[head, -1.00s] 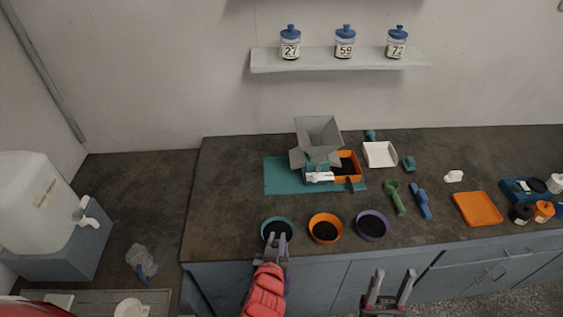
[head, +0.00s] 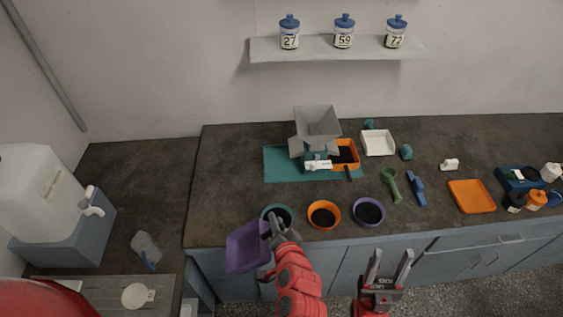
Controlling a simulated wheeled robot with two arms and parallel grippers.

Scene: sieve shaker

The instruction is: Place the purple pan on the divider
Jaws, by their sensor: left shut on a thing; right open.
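The purple pan (head: 247,247) is a shallow rectangular tray, held tilted at the counter's front edge in the head view. My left gripper (head: 268,233) is shut on the pan's right side and partly covers it. The divider, which I take to be the grey hopper-topped device (head: 317,122), stands on a teal mat (head: 282,174) further back. An orange pan (head: 346,151) with dark material sits against its right side. My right gripper (head: 389,264) is open and empty in front of the counter.
A teal bowl (head: 264,214), an orange bowl (head: 334,222) and a purple bowl (head: 380,212) line the front edge, with dark material inside. A green scoop (head: 391,185), blue scoop (head: 416,189), orange tray (head: 472,196) and white tray (head: 378,142) lie to the right.

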